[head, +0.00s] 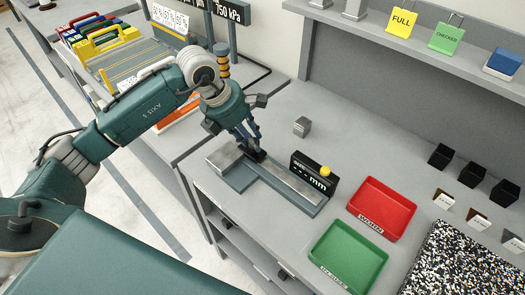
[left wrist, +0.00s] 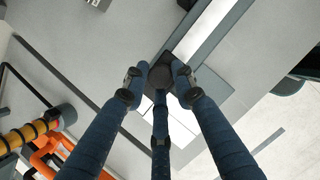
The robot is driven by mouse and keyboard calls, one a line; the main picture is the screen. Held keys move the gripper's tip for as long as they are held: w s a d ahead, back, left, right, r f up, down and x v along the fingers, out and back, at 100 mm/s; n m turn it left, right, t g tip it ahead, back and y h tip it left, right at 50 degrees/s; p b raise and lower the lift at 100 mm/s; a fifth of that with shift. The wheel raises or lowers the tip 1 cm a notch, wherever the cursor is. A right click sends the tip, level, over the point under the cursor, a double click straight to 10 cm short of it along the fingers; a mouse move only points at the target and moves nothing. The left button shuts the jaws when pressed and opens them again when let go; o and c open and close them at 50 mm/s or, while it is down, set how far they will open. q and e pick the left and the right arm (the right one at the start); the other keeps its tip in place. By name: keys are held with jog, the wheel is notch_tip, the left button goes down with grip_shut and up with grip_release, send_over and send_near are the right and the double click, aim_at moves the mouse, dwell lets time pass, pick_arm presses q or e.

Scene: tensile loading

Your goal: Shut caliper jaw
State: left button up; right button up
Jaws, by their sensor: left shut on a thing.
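The caliper (head: 297,187) lies on the grey bench, with a silver beam on a grey-green base and a black "mm" display (head: 312,172) with a yellow button. My left gripper (head: 257,154) is at the caliper's left part, closed around a black knob; the wrist view shows the fingers (left wrist: 165,80) around this dark knob (left wrist: 180,76). The fingers partly hide the knob and the jaw beneath, so the jaw gap cannot be read. A small grey metal block (head: 302,126) stands apart behind the caliper. My right gripper is not seen.
A red tray (head: 383,205) and a green tray (head: 348,257) lie right of the caliper. Black blocks (head: 441,156), small labelled blocks and a speckled mat (head: 465,262) are farther right. An orange thing (left wrist: 45,150) and a yellow-black post (head: 222,60) are on the left.

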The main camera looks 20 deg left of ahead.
aim_at(236, 158)
pick_arm(q)
jog(key=shift+w+a+r, duration=0.1)
jog(key=shift+w+r, duration=0.1)
jog(key=shift+r, duration=0.05)
jog(key=o, duration=0.8)
jog(key=shift+o, duration=0.9)
jog(key=shift+f, duration=0.1)
jog(key=shift+s+a+r, duration=0.1)
jog(key=shift+r, duration=0.1)
jog(key=v, duration=1.1)
jog(key=shift+r, duration=0.3)
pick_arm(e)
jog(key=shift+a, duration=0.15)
pick_arm(q)
jog(key=shift+s+f, duration=0.1)
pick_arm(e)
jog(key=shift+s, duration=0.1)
